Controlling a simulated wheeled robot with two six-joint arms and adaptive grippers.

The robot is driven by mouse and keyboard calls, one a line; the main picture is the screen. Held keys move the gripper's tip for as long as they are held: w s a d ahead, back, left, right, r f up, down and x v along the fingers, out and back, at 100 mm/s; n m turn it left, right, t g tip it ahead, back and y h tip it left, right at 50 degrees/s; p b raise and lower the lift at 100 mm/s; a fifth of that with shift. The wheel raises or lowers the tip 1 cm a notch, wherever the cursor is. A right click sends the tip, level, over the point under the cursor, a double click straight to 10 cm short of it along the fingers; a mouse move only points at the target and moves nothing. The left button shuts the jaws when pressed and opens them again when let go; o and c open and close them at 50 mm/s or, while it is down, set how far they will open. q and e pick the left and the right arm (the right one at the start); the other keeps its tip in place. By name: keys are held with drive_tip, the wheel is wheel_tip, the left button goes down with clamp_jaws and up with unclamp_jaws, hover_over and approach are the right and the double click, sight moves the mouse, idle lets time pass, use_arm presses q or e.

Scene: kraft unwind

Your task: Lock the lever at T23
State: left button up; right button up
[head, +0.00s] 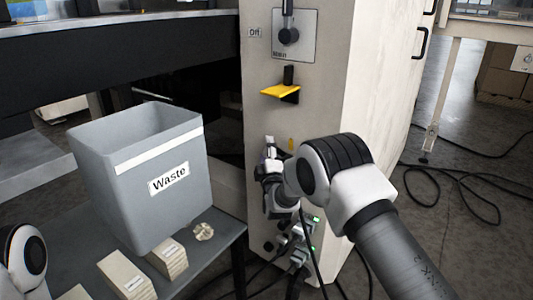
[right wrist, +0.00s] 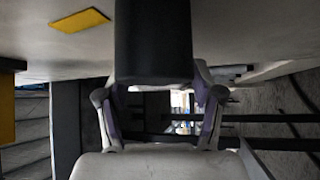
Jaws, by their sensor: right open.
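A light cabinet (head: 330,90) stands right of centre in the head view. A yellow plate-like lever (head: 281,91) with a black mount sticks out of its front. A small yellow mark (head: 291,144) shows lower on that front. My right gripper (head: 268,163) is at the cabinet front, below the yellow lever, partly hidden by its own wrist. In the right wrist view its open fingers (right wrist: 160,112) stand either side of a dark block (right wrist: 152,40); I cannot tell whether they touch it. A yellow patch (right wrist: 80,20) shows upper left there. No T23 label is readable. My left gripper is not in view.
A main switch (head: 290,35) marked Off is above the lever. A grey Waste bin (head: 140,205) and cream blocks (head: 168,259) stand on a table at left. Cables and green-lit connectors (head: 300,240) are below my right gripper. Cables (head: 470,195) lie on the floor at right.

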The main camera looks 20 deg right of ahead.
clamp_jaws()
